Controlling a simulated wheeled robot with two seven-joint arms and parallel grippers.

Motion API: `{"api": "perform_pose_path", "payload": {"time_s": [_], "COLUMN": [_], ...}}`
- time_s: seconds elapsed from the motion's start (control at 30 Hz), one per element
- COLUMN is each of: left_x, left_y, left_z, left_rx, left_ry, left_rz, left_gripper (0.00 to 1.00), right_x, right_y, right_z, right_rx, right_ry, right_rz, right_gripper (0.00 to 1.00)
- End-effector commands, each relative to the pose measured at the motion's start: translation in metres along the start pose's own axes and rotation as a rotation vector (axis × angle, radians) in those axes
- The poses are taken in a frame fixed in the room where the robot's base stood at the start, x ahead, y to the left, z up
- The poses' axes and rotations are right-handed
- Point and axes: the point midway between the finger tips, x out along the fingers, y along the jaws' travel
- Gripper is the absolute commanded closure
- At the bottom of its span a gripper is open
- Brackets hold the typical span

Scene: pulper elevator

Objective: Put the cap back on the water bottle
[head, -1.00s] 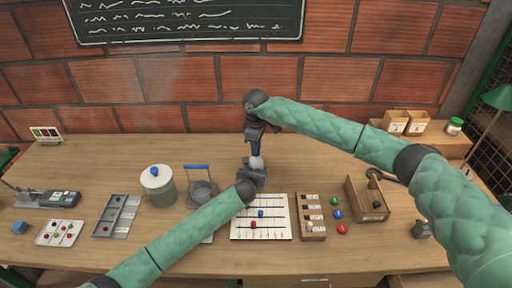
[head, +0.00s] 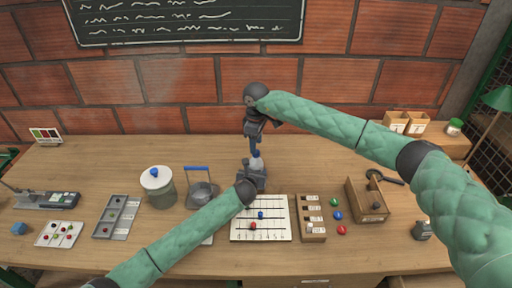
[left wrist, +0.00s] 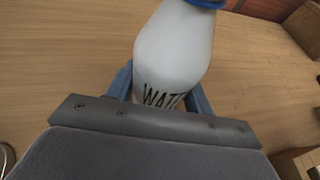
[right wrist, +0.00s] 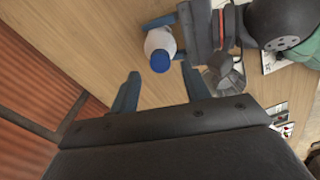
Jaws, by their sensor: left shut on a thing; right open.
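The white water bottle (head: 257,164) stands upright near the middle of the table. My left gripper (head: 251,178) is shut around its body, and the left wrist view shows the bottle (left wrist: 175,50) between the fingers, with part of its lettering. The blue cap (right wrist: 160,62) sits on the bottle's top in the right wrist view; how tightly it is seated I cannot tell. A blue edge also shows at the top of the left wrist view. My right gripper (right wrist: 160,74) is open and empty, its fingers spread apart, above the bottle in the head view.
A white board with beads (head: 275,230) lies in front of the bottle. A lidded jar (head: 160,190) and a blue-handled stand (head: 197,168) are to the left. A wooden block (head: 311,230) and open wooden box (head: 353,205) are to the right. The table behind is mostly clear.

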Motion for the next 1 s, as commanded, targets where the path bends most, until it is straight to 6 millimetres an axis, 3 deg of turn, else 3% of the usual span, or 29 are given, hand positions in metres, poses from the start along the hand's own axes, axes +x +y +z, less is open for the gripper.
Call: {"api": "perform_pose_path", "payload": {"time_s": [0.13,0.5,0.67,1.0], "left_x": [0.0,0.0,0.0,0.0], "left_y": [0.0,0.0,0.0,0.0], "left_z": [-0.003,-0.002,-0.002,-0.002], "left_rx": [0.0,0.0,0.0,0.0], "left_ry": [0.003,0.003,0.003,0.003], "left_rz": [0.0,0.0,0.0,0.0], "left_gripper": [1.0,1.0,1.0,1.0], "right_x": [-0.014,-0.018,-0.037,-0.042], "right_y": [0.0,0.001,0.005,0.005], "right_z": [0.0,0.0,-0.003,-0.003], "right_rx": [0.001,0.0,-0.01,-0.399], "right_ry": [0.0,0.0,0.016,0.014], "right_rz": [0.0,0.002,0.015,0.016], "right_gripper": [0.53,0.57,0.57,0.57]}}
